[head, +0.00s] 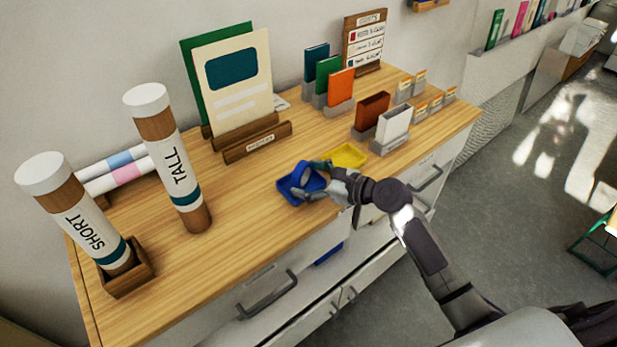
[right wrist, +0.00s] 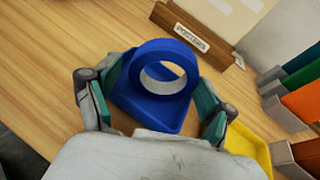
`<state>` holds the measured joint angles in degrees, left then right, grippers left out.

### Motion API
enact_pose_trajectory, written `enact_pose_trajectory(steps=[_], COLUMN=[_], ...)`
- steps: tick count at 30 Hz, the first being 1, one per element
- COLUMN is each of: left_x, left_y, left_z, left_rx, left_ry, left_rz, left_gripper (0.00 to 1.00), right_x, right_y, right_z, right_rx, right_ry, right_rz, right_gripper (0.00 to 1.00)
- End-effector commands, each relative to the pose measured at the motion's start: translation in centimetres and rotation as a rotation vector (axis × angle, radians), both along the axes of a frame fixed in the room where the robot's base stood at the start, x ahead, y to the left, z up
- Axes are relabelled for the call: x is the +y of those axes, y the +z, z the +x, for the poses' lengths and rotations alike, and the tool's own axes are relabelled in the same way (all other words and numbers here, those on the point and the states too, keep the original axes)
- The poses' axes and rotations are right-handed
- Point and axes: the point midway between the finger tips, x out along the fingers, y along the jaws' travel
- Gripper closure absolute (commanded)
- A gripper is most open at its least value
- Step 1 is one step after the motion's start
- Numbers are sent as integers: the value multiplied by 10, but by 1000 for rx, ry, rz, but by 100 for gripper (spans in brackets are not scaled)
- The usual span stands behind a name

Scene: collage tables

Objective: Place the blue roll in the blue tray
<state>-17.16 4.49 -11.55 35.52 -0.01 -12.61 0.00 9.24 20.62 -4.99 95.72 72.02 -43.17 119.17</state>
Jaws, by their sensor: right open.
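The blue roll (right wrist: 161,72) is a ring of tape with a pale inner core. In the right wrist view it lies in the blue tray (right wrist: 150,116), tilted, with its far side at or over the tray's far edge. The blue tray (head: 287,187) also shows in the head view on the wooden tabletop. My right gripper (head: 315,178) reaches over the tray, and its fingers stand apart on either side of the tray and roll. It is open in the right wrist view (right wrist: 158,108), with no finger visibly pressing the roll. My left gripper is not in view.
A yellow tray (head: 347,155) lies just right of the blue tray. The posters stand (head: 257,142) is behind it. Tall cylinders marked TALL (head: 178,172) and SHORT (head: 88,228) stand at the left. Coloured books in holders (head: 340,87) stand at the back right. Bare tabletop lies left of the blue tray.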

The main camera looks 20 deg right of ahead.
Motion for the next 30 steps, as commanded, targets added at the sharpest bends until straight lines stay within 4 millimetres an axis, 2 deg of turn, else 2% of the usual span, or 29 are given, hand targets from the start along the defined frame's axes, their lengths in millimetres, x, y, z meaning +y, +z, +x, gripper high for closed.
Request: enact_pose_trajectory(steps=[3,7,15,21,30], left_x=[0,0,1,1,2], left_y=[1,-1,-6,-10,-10], left_z=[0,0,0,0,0], left_rx=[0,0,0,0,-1], left_ry=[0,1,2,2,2], left_rz=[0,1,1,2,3], left_gripper=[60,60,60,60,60], right_x=[-1,-12,-47,-67,-74], right_y=[3,5,20,29,35], right_z=[-1,-13,-56,-80,-89], right_rx=[-1,0,1,1,0], right_ry=[0,-1,-1,0,1], right_rz=[-2,-3,-4,-2,-1], right_gripper=[17,17,17,17,17])
